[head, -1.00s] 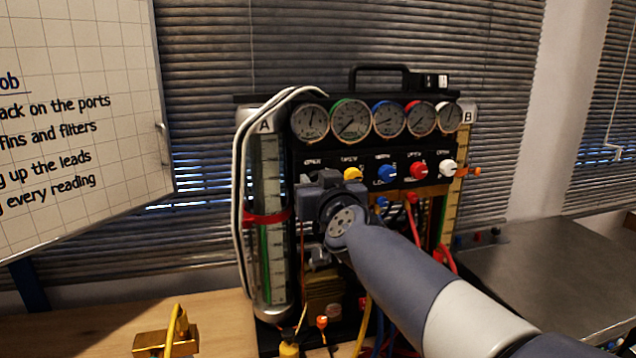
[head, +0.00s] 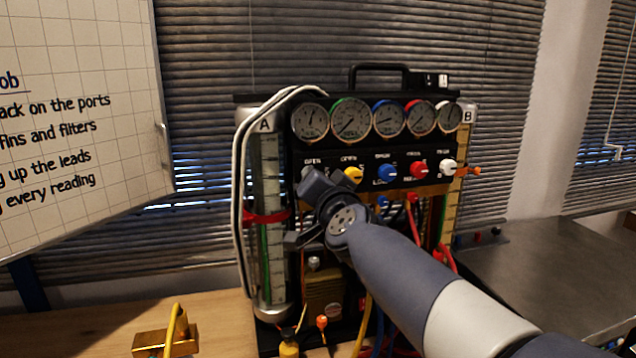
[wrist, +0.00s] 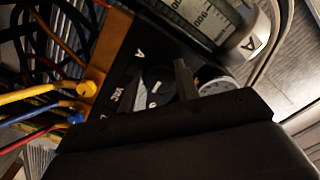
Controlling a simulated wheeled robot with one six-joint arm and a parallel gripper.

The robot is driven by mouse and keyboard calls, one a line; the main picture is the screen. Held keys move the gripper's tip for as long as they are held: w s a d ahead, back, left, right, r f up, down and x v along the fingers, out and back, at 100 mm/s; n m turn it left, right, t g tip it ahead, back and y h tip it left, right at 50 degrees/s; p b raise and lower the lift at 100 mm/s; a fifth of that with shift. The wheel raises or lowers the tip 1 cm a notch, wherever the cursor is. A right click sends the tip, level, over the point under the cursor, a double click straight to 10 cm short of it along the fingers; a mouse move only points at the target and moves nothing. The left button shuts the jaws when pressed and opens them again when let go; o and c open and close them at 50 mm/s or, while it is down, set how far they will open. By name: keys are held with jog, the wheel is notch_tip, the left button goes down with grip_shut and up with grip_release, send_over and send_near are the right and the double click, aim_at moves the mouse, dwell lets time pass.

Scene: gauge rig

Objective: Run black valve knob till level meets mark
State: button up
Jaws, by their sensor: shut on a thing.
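My gripper (head: 303,205) is at the left end of the rig's valve row, and its body hides the black knob in the head view. In the wrist view my gripper (wrist: 162,90) is shut on the dark round knob (wrist: 155,74), which carries a pale line. Sight tube A (head: 271,185) stands upright at the rig's left, with a red band (head: 262,218) around it. A green strip shows in the tube below the band; the exact liquid level is unclear. Tube A's scale also shows in the wrist view (wrist: 205,18).
Yellow (head: 353,175), blue (head: 387,173), red (head: 419,170) and white (head: 448,168) knobs sit to the right. Several gauges (head: 352,118) line the top. White hoses (head: 240,170) run along tube A. A brass block (head: 150,343) stands on the table.

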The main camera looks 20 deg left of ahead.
jog(key=shift+m, duration=0.6)
jog(key=o, duration=1)
jog(key=shift+c, duration=0.2)
jog(key=shift+s, duration=0.1)
jog(key=v, duration=1)
jog(key=shift+s+p, duration=0.3)
jog(key=shift+p, duration=0.15)
jog(key=shift+d, duration=0.15)
